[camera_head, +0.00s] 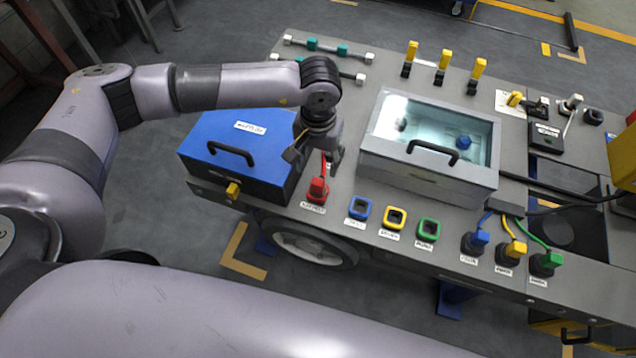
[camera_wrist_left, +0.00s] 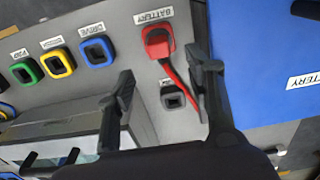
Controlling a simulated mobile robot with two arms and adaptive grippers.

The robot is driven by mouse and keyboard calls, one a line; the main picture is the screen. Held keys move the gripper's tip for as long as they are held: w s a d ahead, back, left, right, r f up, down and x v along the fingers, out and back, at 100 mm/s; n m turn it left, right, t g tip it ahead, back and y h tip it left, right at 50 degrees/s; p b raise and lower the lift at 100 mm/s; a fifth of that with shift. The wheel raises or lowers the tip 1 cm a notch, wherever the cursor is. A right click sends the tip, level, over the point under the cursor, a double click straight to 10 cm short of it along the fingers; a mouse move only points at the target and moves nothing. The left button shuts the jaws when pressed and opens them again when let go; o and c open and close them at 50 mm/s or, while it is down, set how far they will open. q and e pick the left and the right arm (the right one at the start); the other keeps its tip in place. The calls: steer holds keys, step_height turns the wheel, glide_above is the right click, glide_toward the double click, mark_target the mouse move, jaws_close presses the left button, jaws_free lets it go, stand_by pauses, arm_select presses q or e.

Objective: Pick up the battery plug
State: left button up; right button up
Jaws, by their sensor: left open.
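The red battery plug (camera_head: 318,188) sits upright in its socket on the grey chassis top, behind a BATTERY label. It also shows in the wrist view (camera_wrist_left: 158,44), with its red cable (camera_wrist_left: 183,82) running toward the right finger. My left gripper (camera_head: 314,156) is open and empty above and just behind the plug. In the wrist view its fingers (camera_wrist_left: 165,76) are spread, and the plug lies beyond the fingertips, between their lines. The cable passes close to the right finger; I cannot tell if they touch. My right gripper is out of view.
A blue box (camera_head: 220,160) with a black handle stands left of the plug. A grey clear-topped box (camera_head: 425,183) stands right. Blue (camera_head: 360,207), yellow (camera_head: 395,217) and green (camera_head: 428,229) sockets line the front edge. A small dark socket (camera_wrist_left: 172,97) lies behind the plug.

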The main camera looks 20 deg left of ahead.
mark_target(318, 181)
arm_select(q)
step_height(318, 181, down, 3)
steer(key=shift+r, duration=0.2)
step_height(318, 181, down, 4)
steer(key=shift+s+f+p, duration=0.1)
steer(key=shift+s+p, duration=0.05)
steer(key=shift+p, duration=0.6)
steer(key=shift+d+f, duration=0.1)
steer(key=shift+f, duration=0.4)
jaws_close()
